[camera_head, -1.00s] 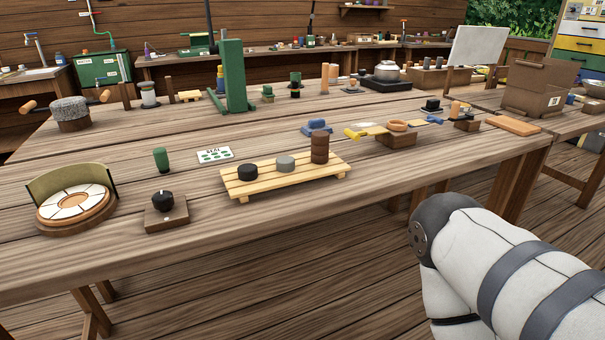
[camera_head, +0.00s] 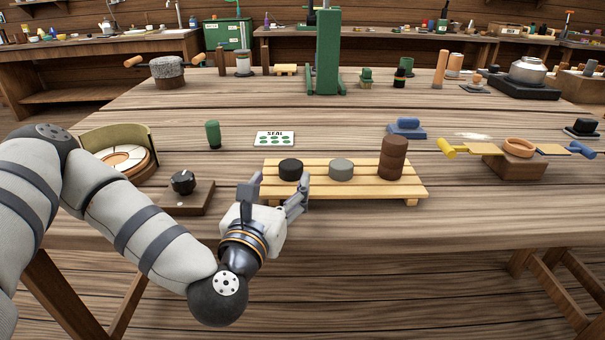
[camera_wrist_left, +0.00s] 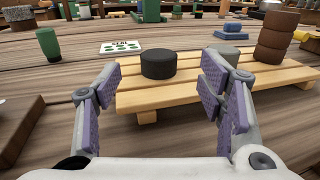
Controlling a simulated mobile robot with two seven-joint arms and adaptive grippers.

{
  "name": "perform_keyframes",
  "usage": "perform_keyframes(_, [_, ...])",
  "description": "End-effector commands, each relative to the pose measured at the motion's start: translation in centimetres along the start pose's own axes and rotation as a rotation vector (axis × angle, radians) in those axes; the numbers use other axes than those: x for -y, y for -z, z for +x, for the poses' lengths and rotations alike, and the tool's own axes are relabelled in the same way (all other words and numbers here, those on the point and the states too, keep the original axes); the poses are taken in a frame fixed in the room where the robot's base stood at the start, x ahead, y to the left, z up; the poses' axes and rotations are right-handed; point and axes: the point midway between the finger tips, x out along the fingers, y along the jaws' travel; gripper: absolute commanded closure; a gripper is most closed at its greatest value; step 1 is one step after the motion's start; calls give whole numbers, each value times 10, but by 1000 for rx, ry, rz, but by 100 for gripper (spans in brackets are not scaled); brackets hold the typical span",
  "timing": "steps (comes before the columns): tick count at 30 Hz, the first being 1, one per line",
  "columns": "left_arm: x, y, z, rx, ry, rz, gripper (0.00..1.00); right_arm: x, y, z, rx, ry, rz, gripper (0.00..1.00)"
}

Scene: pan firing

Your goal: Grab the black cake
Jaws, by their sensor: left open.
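The black cake (camera_head: 290,169) is a short dark cylinder at the left end of a slatted wooden rack (camera_head: 350,188). My left gripper (camera_head: 278,190) is open and empty in front of the rack, close to the cake. In the left wrist view the black cake (camera_wrist_left: 158,64) stands ahead between the two spread fingers (camera_wrist_left: 158,100), apart from both. A grey cake (camera_head: 341,169) and a stack of brown cakes (camera_head: 393,158) stand to its right on the rack. My right gripper is not in view.
A dark knob on a wooden block (camera_head: 182,183) stands left of the gripper. A tall green press (camera_head: 327,50) stands farther back. The table between is mostly clear.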

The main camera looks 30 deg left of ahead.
Motion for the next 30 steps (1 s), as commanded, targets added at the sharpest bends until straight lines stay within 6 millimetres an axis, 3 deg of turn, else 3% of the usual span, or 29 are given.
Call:
perform_keyframes(12, [-4,3,63,3,3,2,37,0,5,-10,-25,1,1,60])
perform_keyframes(19, [-4,4,66,-1,4,2,37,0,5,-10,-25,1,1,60])
perform_keyframes(26, [-4,5,66,-1,4,2,87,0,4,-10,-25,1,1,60])
perform_keyframes(30, [-4,4,66,0,4,2,90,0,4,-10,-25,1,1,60])
